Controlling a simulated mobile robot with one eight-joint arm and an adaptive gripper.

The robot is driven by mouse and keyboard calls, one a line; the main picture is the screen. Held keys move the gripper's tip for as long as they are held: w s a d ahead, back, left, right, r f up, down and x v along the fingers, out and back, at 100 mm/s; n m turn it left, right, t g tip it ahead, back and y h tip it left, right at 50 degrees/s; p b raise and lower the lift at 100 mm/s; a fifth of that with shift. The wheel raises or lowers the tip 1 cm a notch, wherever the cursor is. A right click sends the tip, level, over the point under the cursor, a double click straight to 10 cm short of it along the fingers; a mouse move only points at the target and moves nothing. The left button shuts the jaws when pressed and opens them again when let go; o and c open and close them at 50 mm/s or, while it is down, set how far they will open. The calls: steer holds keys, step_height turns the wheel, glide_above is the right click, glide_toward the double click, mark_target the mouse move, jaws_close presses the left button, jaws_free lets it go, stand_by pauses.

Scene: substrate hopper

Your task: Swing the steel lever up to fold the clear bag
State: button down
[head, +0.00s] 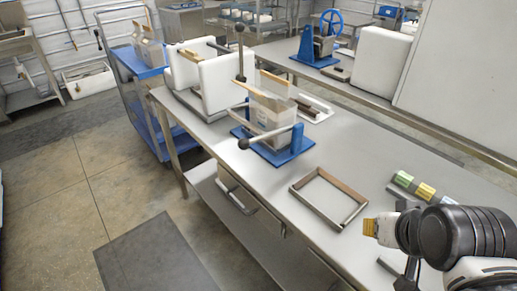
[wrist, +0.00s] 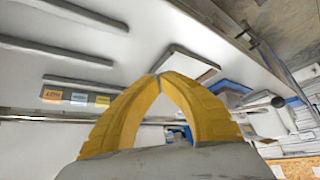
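A hopper press with a blue base (head: 290,150) and a box-like body (head: 268,110) stands on the steel table. A steel lever (head: 272,136) lies roughly level across its front, ending in a dark ball knob (head: 243,144). A second steel rod (head: 240,60) stands upright behind it with a dark knob on top. The knob also shows in the wrist view (wrist: 278,101). My gripper (head: 370,228), with yellow fingers, is at the right, well apart from the lever. In the wrist view, its fingertips (wrist: 158,76) meet with nothing between them.
A rectangular frame (head: 298,193) lies on the table between my gripper and the press. Small coloured blocks (head: 414,186) lie to its right. White panels (head: 190,72) stand behind the press. A blue cart (head: 128,62) is at the left. The table's front-left edge borders open floor.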

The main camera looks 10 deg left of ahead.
steer(key=w+a+f+m+y+p, duration=0.1)
steer(key=w+a+m+y+p, duration=0.2)
steer(key=w+a+m, duration=0.6)
steer(key=w+a+m+y+p, duration=0.4)
steer(key=a+m, duration=0.8)
steer(key=m, duration=0.6)
steer(key=w+y, duration=0.2)
steer(key=w, duration=0.2)
steer(key=shift+w+f+y, duration=0.35)
steer(key=shift+w+y, duration=0.05)
